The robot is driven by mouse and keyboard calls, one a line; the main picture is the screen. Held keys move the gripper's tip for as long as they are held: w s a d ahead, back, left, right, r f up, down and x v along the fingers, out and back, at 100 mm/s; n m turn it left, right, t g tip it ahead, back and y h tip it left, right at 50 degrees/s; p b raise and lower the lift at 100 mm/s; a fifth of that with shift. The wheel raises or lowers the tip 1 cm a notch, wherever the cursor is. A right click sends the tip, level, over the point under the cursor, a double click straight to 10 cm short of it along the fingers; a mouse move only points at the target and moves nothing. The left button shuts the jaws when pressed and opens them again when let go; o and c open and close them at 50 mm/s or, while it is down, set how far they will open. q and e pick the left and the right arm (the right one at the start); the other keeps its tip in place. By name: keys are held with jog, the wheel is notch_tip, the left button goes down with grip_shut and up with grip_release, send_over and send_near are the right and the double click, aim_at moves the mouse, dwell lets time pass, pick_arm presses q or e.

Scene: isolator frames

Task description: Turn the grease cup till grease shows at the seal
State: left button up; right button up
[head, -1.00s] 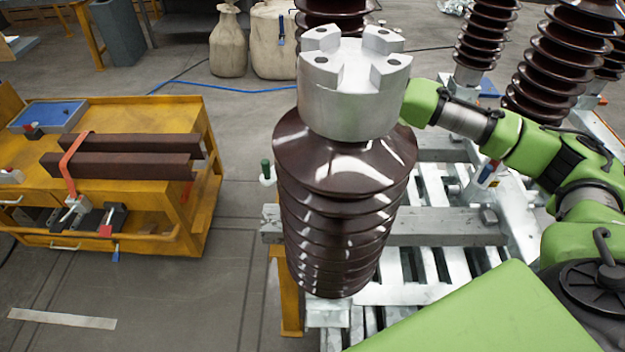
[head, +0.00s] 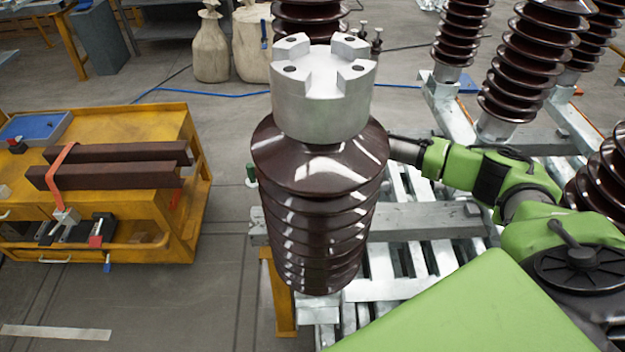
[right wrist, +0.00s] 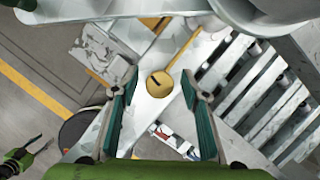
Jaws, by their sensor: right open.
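In the right wrist view a round brass cap (right wrist: 159,84) with a dark slot, which looks like the grease cup, sits on a pale metal bar. My right gripper (right wrist: 159,76) is open, one green-padded finger on each side of the cap in the picture. I cannot tell how far it is from the cap, and no contact shows. In the head view my right arm reaches behind the brown insulator, which hides the gripper and cup. No grease or seal can be made out. A small green and black part at the wrist view's lower left may be my left gripper.
The tall brown insulator (head: 318,215) with its grey metal cap (head: 322,100) stands in front of my right arm. A slatted metal frame (head: 425,222) lies beneath. A yellow cart (head: 130,122) stands left, with open floor between. More insulators (head: 530,75) stand behind right.

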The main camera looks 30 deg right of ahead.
jog(key=shift+c, duration=0.8)
jog(key=c, duration=1)
pick_arm(q)
jog(key=shift+s+a, duration=0.15)
jog(key=shift+s, duration=0.55)
pick_arm(e)
jog(key=shift+o, duration=0.2)
jog(key=shift+r+m+p, duration=0.15)
jog(key=shift+m+p, duration=0.45)
jog(key=shift+p, duration=0.2)
jog(key=m+h+p, duration=0.1)
jog(key=m+p, duration=0.2)
jog(key=shift+a+r+h, duration=0.1)
jog(key=shift+h, duration=0.2)
jog(key=m+h+p, duration=0.1)
jog(key=m+p, duration=0.1)
jog(key=shift+m, duration=0.4)
pick_arm(q)
notch_tip(320, 180, up, 8)
jog(key=p, duration=0.1)
jog(key=shift+w+p, duration=0.2)
jog(key=shift+p, duration=0.15)
pick_arm(e)
jog(key=shift+f+m+g+h, duration=0.2)
jog(key=shift+m+g+h, duration=0.3)
jog(key=shift+m, duration=1.1)
